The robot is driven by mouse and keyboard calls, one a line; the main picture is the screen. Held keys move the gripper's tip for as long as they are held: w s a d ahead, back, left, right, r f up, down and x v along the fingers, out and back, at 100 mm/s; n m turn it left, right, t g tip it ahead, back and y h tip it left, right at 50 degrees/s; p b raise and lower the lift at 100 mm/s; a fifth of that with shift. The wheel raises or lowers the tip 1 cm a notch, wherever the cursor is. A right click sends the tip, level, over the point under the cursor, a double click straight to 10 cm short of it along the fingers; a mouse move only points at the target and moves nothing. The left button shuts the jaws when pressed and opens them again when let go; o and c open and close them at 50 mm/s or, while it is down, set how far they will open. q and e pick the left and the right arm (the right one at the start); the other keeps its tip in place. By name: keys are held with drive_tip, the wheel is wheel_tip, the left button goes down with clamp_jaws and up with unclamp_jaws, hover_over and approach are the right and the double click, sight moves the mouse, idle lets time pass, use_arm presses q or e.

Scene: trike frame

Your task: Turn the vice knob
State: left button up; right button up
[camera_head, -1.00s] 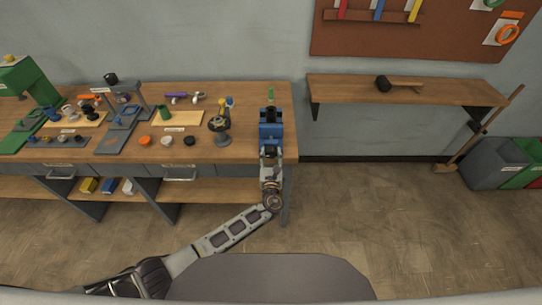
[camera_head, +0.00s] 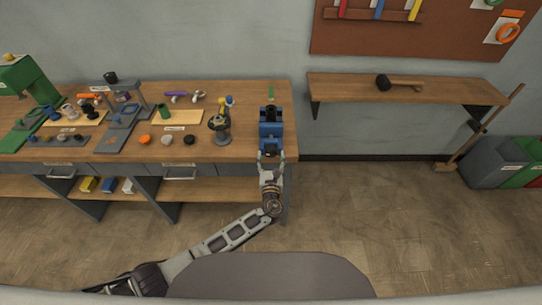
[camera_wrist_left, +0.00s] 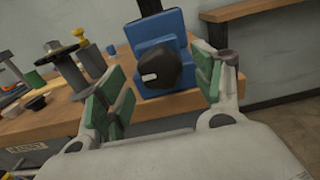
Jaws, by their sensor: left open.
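The blue vice (camera_head: 270,132) stands at the right front corner of the wooden workbench. In the left wrist view the vice (camera_wrist_left: 155,42) shows its black round knob (camera_wrist_left: 168,68) with a small white mark, facing the gripper. My left gripper (camera_head: 271,157) is open at the bench's front edge, just in front of the vice. In the left wrist view its green-padded fingers (camera_wrist_left: 163,84) stand apart on both sides of the knob, with visible gaps. Whether the fingertips reach as far as the knob, I cannot tell. The right gripper is not in view.
A black and yellow tool (camera_head: 219,124) stands on the workbench (camera_head: 245,150) left of the vice. Several small parts and fixtures lie farther left. A wall shelf (camera_head: 440,92) with a mallet (camera_head: 395,84) is at the right.

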use_arm(q)
drive_tip(key=s, duration=1)
drive_tip(key=shift+f, duration=0.1)
idle(0.9)
